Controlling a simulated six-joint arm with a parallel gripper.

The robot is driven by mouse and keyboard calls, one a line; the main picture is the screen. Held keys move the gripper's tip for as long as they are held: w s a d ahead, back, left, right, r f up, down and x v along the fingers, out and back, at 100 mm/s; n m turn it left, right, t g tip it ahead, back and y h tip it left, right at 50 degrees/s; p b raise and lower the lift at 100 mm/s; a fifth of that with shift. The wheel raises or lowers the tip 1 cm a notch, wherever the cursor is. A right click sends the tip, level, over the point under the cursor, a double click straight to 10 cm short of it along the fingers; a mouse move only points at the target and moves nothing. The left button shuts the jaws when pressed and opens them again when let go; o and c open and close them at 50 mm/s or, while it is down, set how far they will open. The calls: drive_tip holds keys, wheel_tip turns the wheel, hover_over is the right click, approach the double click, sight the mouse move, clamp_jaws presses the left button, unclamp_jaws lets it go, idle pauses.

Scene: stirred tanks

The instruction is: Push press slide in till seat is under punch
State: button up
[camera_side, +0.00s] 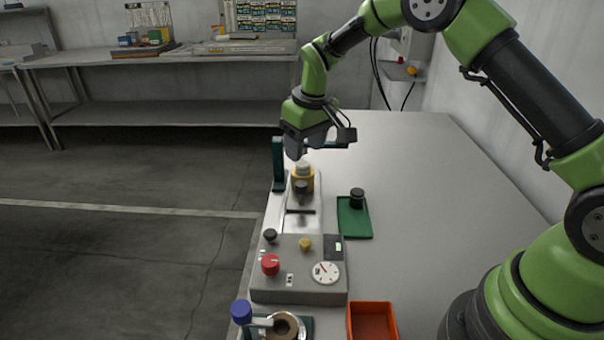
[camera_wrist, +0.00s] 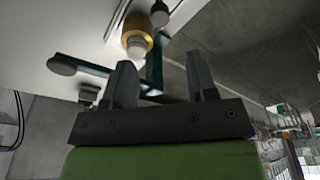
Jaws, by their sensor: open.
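The press slide (camera_side: 300,222) is a pale, narrow track running away from a grey control box (camera_side: 297,283) in the side view. At its far end stands a brass-coloured cylinder with a pale top (camera_side: 303,176), likely the seat with a part in it. A black knob (camera_side: 301,187) is on its near side. In the wrist view the brass cylinder (camera_wrist: 137,36) and the black knob (camera_wrist: 159,14) show beyond my fingers. My gripper (camera_side: 305,152) is open and empty, just above and behind the cylinder, apart from it as far as I can tell. I cannot make out the punch.
A dark green upright (camera_side: 279,165) stands left of the slide. A green tray (camera_side: 354,222) with a black cylinder (camera_side: 357,197) lies to the right. An orange bin (camera_side: 371,322) and a blue-knobbed fixture (camera_side: 241,311) are in front.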

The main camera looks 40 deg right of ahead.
sight(302, 184)
drive_tip(key=f, duration=0.3)
drive_tip(key=f+t, duration=0.1)
drive_tip(key=f, duration=0.2)
drive_tip(key=f+t, duration=0.1)
drive_tip(key=f, duration=0.2)
drive_tip(key=shift+w+a+f, duration=0.1)
drive_tip(key=shift+w, duration=0.2)
clamp_jaws()
drive_tip(key=shift+w+d, duration=1.55)
drive_tip(key=shift+d, duration=0.05)
